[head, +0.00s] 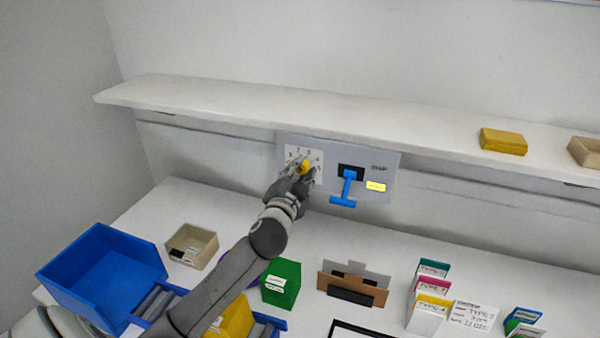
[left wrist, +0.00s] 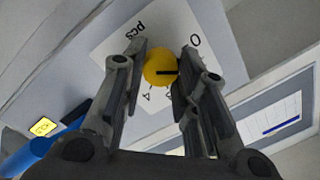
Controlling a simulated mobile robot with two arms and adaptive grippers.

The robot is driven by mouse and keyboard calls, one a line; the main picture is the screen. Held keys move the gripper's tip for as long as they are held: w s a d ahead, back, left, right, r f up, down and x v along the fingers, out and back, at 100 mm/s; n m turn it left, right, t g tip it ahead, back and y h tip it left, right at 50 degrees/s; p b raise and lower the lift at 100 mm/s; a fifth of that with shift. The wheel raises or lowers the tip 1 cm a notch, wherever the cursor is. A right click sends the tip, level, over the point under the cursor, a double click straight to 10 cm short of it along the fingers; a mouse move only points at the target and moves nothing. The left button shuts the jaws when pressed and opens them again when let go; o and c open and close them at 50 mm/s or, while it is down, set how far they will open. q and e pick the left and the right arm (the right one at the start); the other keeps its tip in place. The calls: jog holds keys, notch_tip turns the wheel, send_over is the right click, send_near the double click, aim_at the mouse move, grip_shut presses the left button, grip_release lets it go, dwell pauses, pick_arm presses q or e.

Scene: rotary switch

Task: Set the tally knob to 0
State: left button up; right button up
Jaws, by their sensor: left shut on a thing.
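The yellow tally knob (head: 305,168) sits on a white dial plate (head: 291,153) on the grey wall panel (head: 387,158). In the left wrist view the knob (left wrist: 158,68) has a black pointer mark running from near its middle to the right, toward a finger. The upside-down 0 is up and right of the knob, so the mark does not line up with it. A 4 shows below the knob and "pcs" up left; other digits are hidden there. My left gripper (head: 300,177) is shut on the knob, one finger on each side (left wrist: 161,70). My right gripper is not in view.
A blue lever (head: 346,188) is right of the dial, with a yellow label (head: 376,186) beside it. A shelf (head: 230,97) overhangs the panel. Below stand a blue bin (head: 100,270), a beige box (head: 192,246), a green box (head: 281,284) and a brown holder (head: 352,288).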

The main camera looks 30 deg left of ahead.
pick_arm(q)
jog(key=n, duration=0.2)
jog(key=shift+r+n, duration=0.1)
jog(key=shift+n, duration=0.2)
jog(key=shift+n+p, duration=0.9)
jog(key=shift+n, duration=1.2)
jog(key=shift+r, duration=0.1)
jog(key=o, duration=1.1)
jog(key=shift+g+h, duration=0.3)
jog(key=shift+c, duration=0.2)
jog(key=v, duration=1.2)
